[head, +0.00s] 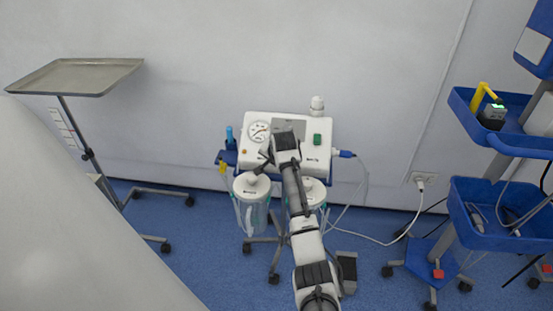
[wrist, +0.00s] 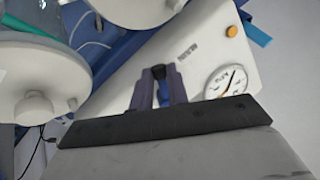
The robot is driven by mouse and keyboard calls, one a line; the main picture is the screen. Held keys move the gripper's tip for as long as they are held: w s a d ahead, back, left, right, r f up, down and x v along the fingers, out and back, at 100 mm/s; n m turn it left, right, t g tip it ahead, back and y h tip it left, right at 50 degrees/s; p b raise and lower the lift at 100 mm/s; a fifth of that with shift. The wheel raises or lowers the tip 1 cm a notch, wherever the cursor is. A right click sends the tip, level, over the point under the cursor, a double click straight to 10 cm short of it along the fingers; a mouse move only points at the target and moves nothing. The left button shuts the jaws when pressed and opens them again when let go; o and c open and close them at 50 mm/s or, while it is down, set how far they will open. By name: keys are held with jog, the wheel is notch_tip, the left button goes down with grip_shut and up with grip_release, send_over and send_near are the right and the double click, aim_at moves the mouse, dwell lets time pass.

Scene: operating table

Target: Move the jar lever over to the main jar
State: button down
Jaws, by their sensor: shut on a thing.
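The white suction unit (head: 246,153) stands against the wall, with a clear jar (head: 250,212) at its front left and another jar (head: 318,195) at its front right, partly behind my arm. Which one is the main jar I cannot tell. My gripper (wrist: 164,82) is at the unit's front panel, between and above the jars. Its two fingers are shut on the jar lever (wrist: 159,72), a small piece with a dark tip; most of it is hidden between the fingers. In the wrist view one jar (wrist: 40,75) is at the left and a jar lid shows at the top.
A round gauge (wrist: 226,82) and an orange button (wrist: 231,31) are on the panel near my gripper. A tray stand (head: 80,77) is at the left, and a cart with blue trays (head: 490,218) at the right. A cable runs from the unit to a wall socket.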

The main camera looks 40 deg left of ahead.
jog(key=shift+a+r+m, duration=0.15)
jog(key=shift+a+m, duration=0.15)
jog(key=shift+m, duration=0.6)
jog(key=c, duration=1.4)
grip_release()
jog(key=shift+o, duration=0.2)
jog(key=shift+r, duration=0.1)
jog(key=b+v, duration=0.1)
jog(key=v, duration=1.2)
jog(key=shift+s+d, duration=0.25)
jog(key=shift+s, duration=0.1)
jog(key=shift+r+t, duration=0.15)
jog(key=shift+t, duration=0.15)
